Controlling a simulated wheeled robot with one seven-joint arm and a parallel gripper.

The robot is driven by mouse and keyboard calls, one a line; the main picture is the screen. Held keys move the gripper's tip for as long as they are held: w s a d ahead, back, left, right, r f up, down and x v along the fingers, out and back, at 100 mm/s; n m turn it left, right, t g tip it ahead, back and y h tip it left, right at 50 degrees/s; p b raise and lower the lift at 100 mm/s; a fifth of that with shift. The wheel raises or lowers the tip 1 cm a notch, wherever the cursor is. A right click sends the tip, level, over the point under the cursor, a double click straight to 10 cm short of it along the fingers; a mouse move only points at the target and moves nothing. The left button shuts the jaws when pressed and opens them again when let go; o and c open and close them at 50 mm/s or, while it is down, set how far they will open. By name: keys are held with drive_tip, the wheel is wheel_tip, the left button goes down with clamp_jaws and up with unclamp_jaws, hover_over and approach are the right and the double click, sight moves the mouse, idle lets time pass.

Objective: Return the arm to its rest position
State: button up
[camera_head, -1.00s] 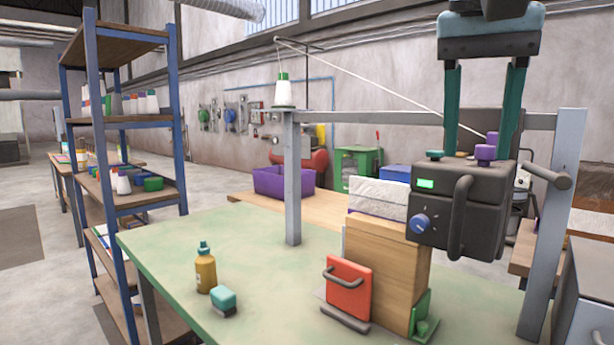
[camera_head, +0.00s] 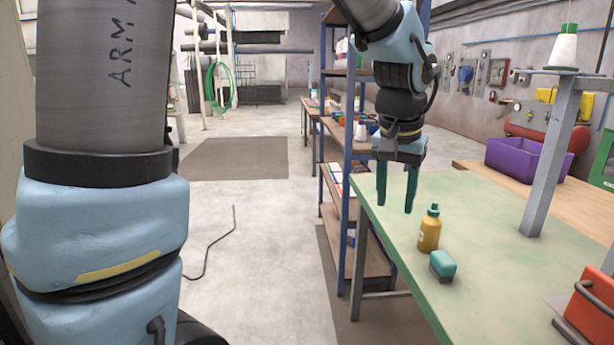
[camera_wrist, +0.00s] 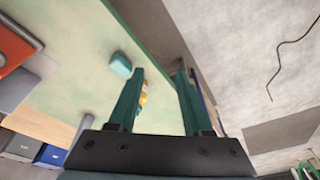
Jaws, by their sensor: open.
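My gripper (camera_head: 396,209) hangs with its teal fingers pointing down, open and empty. In the head view it is by the left edge of the green-topped table (camera_head: 480,285), to the left of the yellow bottle. In the wrist view my gripper's fingers (camera_wrist: 157,72) are apart with nothing held. My arm shows large at the left of the head view and again at the top, above the gripper. The yellow bottle (camera_head: 429,230) with a teal cap stands upright on the table. It is partly hidden behind a finger in the wrist view.
A teal-topped block (camera_head: 442,265) lies by the bottle. A blue-framed shelf (camera_head: 346,170) stands close behind my gripper. A grey post (camera_head: 553,155) rises from the table, and a red box (camera_head: 592,307) is at the right edge. Floor on the left is open, with a cable (camera_head: 212,245).

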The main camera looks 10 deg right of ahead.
drive_tip(key=a+f+n, duration=0.3)
drive_tip(key=a+f, duration=0.2)
drive_tip(key=a, duration=1)
drive_tip(key=w+a+f+n+y+p, duration=0.1)
drive_tip(key=a+f+n, duration=0.3)
drive_tip(key=a, duration=1)
drive_tip(key=shift+w+a+f+g, duration=0.3)
drive_tip(key=shift+a+f, duration=0.1)
drive_tip(key=shift+f, duration=0.2)
drive_tip(key=shift+d, duration=0.1)
